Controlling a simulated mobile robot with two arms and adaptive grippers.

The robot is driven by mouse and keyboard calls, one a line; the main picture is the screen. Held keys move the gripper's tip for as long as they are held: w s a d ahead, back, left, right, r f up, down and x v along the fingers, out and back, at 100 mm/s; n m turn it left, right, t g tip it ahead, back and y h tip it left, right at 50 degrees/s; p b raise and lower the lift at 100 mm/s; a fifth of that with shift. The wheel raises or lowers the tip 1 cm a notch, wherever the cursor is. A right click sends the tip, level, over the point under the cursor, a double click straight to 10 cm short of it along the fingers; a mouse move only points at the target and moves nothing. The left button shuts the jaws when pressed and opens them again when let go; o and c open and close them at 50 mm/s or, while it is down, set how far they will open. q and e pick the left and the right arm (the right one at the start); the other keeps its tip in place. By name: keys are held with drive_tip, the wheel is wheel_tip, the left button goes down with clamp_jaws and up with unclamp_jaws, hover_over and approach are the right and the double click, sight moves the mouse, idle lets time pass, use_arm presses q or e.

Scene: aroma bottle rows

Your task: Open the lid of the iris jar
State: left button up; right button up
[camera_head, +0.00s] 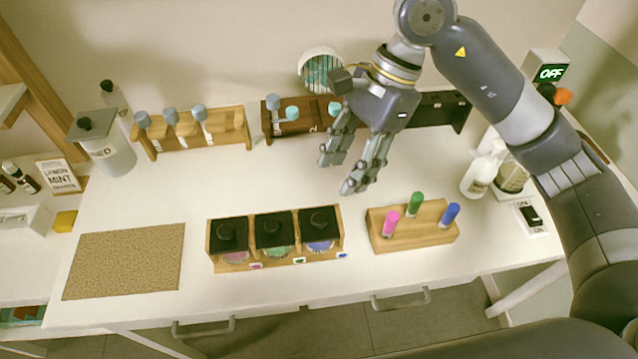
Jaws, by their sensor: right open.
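Three jars with square black lids and round knobs stand in a wooden holder at the front middle of the table. The left jar (227,237) has pink contents, the middle jar (274,233) green, and the right jar (320,229) blue-violet. All three lids are on. The tags on the holder's front are too small to read, so I cannot tell for sure which is the iris jar; the blue-violet one fits the name. My right gripper (339,176) is open and empty, above the table behind the right jar. My left gripper is not in view.
A wooden block (412,240) with pink, green and blue capped sticks stands right of the jars. A cork mat (125,261) lies at the left. Bottle racks (195,145) line the back. A white bottle (481,174) stands at the right. The table's middle is clear.

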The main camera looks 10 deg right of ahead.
drive_tip(key=p, duration=0.2)
hover_over(320, 218)
drive_tip(key=d, duration=0.2)
wheel_tip(320, 218, down, 7)
drive_tip(key=shift+w+a+r, duration=0.1)
drive_tip(key=shift+a+r, duration=0.05)
drive_tip(key=shift+r, duration=0.05)
drive_tip(key=shift+w+p+x, duration=0.1)
drive_tip(key=shift+p+x, duration=0.2)
drive_tip(key=shift+x, duration=0.5)
drive_tip(key=shift+w+p+x, duration=0.15)
drive_tip(key=shift+p+x, duration=0.1)
drive_tip(key=shift+x, duration=0.55)
drive_tip(key=shift+f, duration=0.15)
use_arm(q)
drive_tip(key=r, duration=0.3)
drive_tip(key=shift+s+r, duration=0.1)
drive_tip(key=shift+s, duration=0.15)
use_arm(e)
drive_tip(key=c, duration=0.9)
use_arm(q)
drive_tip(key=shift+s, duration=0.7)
use_arm(e)
clamp_jaws()
